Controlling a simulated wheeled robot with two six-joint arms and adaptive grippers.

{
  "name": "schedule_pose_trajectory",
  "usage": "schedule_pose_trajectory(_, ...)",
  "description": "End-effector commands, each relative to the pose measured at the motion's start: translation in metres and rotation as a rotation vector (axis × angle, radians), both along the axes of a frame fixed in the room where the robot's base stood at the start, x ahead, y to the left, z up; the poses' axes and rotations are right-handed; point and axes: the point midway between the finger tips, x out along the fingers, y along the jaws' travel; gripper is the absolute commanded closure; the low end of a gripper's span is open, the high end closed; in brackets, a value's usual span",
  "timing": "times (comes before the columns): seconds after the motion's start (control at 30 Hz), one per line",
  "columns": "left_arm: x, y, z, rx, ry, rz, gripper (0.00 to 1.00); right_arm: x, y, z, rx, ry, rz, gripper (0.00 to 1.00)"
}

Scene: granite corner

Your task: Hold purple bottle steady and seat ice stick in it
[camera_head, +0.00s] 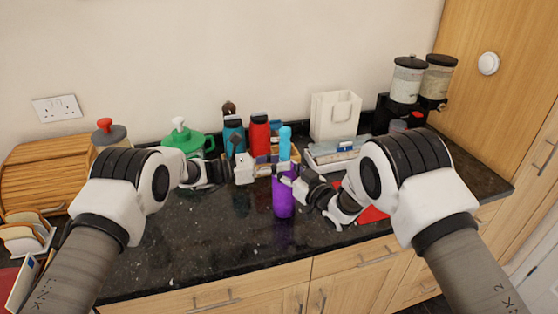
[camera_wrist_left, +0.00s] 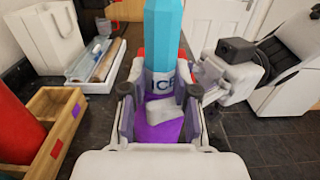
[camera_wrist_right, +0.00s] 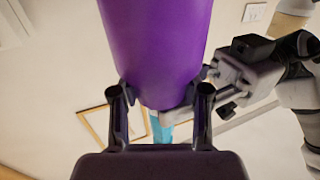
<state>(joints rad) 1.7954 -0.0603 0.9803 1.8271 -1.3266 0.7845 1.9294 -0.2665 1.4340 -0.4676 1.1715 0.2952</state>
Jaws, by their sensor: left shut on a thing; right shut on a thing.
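The purple bottle (camera_head: 283,199) stands upright near the middle of the dark counter. My right gripper (camera_head: 296,184) is shut on it from the right; the bottle (camera_wrist_right: 155,45) fills the space beyond the fingers in the right wrist view. The light blue ice stick (camera_head: 285,142) is upright directly above the bottle. My left gripper (camera_wrist_left: 160,98) is shut on the stick's lower part, by its white "ICE" label (camera_wrist_left: 162,82). Purple shows just below the fingers in the left wrist view. The stick's lower end is hidden, so I cannot tell how deep it sits in the bottle.
Teal (camera_head: 233,136) and red (camera_head: 259,134) bottles stand behind, near a wooden box (camera_wrist_left: 62,135). A red mat (camera_head: 373,214) lies right of the bottle. The front left counter is clear.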

Motion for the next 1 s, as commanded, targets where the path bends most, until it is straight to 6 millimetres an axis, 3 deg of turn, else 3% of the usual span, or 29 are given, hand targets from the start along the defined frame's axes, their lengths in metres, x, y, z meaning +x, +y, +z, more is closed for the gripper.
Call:
schedule_pose_trajectory(0.07,0.0,0.0,-0.002,0.0,0.0,0.0,1.0,0.0,0.0,0.0,0.0,0.0,0.0,0.95)
schedule_pose_trajectory(0.1,0.0,0.0,-0.002,0.0,0.0,0.0,0.61,0.0,0.0,0.0,0.0,0.0,0.0,0.95)
schedule_pose_trajectory(0.17,0.0,0.0,-0.002,0.0,0.001,0.0,0.42,0.0,0.0,0.0,0.0,0.0,0.0,0.95)
schedule_pose_trajectory(0.57,-0.002,0.008,-0.004,0.002,0.004,0.001,0.42,0.0,0.0,0.0,0.001,0.0,-0.001,0.95)
schedule_pose_trajectory(1.0,-0.03,0.103,-0.002,-0.001,0.001,0.004,0.42,0.0,0.0,0.001,0.001,-0.001,-0.001,0.95)
